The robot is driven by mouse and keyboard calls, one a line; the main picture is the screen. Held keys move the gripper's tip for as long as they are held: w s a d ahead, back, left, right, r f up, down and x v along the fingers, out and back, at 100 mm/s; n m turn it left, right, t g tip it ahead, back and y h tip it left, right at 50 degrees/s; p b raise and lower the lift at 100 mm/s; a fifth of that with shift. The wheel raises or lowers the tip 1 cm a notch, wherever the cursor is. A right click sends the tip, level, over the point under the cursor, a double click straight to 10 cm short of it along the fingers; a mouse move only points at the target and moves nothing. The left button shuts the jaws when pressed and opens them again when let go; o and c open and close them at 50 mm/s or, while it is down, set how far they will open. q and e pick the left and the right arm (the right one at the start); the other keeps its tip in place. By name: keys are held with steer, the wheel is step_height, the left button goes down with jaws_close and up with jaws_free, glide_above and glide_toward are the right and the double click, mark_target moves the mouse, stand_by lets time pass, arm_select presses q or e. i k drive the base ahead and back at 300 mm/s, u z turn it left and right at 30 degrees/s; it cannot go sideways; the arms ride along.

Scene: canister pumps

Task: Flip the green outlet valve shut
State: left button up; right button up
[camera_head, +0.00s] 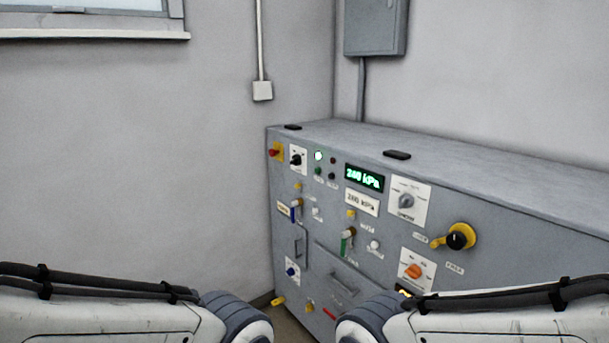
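The green outlet valve (346,243) is a small green lever on the front of the grey control cabinet, near its middle. The lever stands roughly upright below a brass-coloured fitting, with small labels beside it. A similar blue-handled valve (296,211) is to its left. Both my arms come in low from the left and right edges, and their white links end at dark joints near the bottom centre. Neither gripper shows, so both are apart from the valve as far as I can see.
The cabinet (470,208) also bears a display reading 280 kPa or similar (364,178), a grey dial (406,201), an orange knob (413,271), a black-and-yellow rotary handle (457,238) and a red button (274,152). Drawer handles (343,285) stick out below the valve.

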mark_target(345, 233)
steer(key=u, duration=0.5)
steer(key=k, duration=0.6)
steer(key=u, duration=0.45)
steer(key=i, duration=0.9)
steer(key=z, duration=0.7)
steer(key=i, duration=0.5)
steer(key=z, duration=0.25)
